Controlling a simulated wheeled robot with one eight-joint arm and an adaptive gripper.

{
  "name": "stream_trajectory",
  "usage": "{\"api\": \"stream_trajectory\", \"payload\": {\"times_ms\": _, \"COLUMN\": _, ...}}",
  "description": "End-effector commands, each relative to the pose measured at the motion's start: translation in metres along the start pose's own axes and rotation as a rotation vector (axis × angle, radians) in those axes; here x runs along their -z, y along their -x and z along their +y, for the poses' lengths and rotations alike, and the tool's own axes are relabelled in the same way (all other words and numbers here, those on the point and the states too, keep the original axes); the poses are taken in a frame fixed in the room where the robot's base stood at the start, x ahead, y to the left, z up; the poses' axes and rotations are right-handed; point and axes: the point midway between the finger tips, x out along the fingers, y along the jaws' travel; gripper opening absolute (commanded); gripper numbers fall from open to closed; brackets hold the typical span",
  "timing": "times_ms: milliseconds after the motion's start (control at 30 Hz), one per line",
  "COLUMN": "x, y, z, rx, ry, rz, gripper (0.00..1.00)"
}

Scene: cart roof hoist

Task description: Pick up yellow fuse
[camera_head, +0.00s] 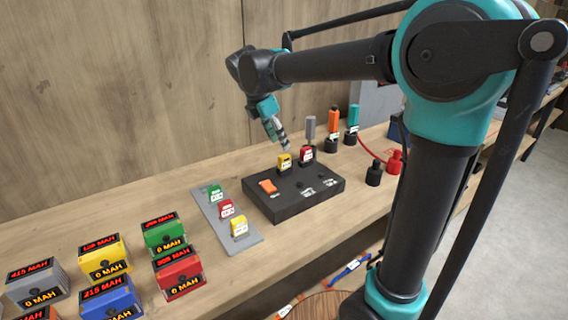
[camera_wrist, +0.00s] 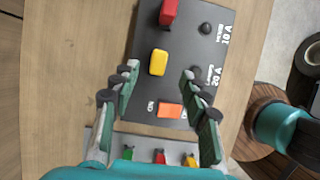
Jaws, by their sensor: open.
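A yellow fuse (camera_head: 284,162) stands on the black fuse box (camera_head: 262,207), beside a red fuse (camera_head: 305,154). The wrist view shows this yellow fuse (camera_wrist: 158,62) just beyond my fingertips, roughly midway between them across the picture. A second yellow fuse (camera_head: 239,227) stands in a grey strip (camera_head: 211,221); its top also shows low in the wrist view (camera_wrist: 190,161). My gripper (camera_head: 281,142) is above the box, close over the yellow fuse there. In the wrist view my gripper (camera_wrist: 160,76) is open with nothing between its fingers.
An orange switch (camera_head: 268,187) sits on the box. The grey strip also holds a green fuse (camera_head: 215,193) and a red one (camera_head: 226,208). Several coloured battery blocks (camera_head: 165,233) stand at left. Screwdrivers (camera_head: 333,124) in black holders and a red plug (camera_head: 395,162) stand right of the box.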

Motion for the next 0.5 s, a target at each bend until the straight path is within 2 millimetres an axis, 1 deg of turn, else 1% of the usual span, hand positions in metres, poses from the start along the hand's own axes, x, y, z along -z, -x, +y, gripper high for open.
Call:
{"api": "stream_trajectory", "payload": {"times_ms": 33, "x": 0.0, "y": -0.008, "z": 0.0, "rx": 0.0, "ry": -0.001, "rz": 0.0, "gripper": 0.45}}
{"api": "stream_trajectory", "payload": {"times_ms": 100, "x": 0.0, "y": -0.016, "z": 0.0, "rx": 0.0, "ry": -0.001, "rz": 0.0, "gripper": 0.45}}
{"api": "stream_trajectory", "payload": {"times_ms": 367, "x": 0.002, "y": -0.033, "z": 0.001, "rx": 0.0, "ry": -0.002, "rz": 0.0, "gripper": 0.45}}
{"api": "stream_trajectory", "payload": {"times_ms": 500, "x": 0.005, "y": -0.054, "z": 0.002, "rx": 0.001, "ry": -0.001, "rz": 0.0, "gripper": 0.45}}
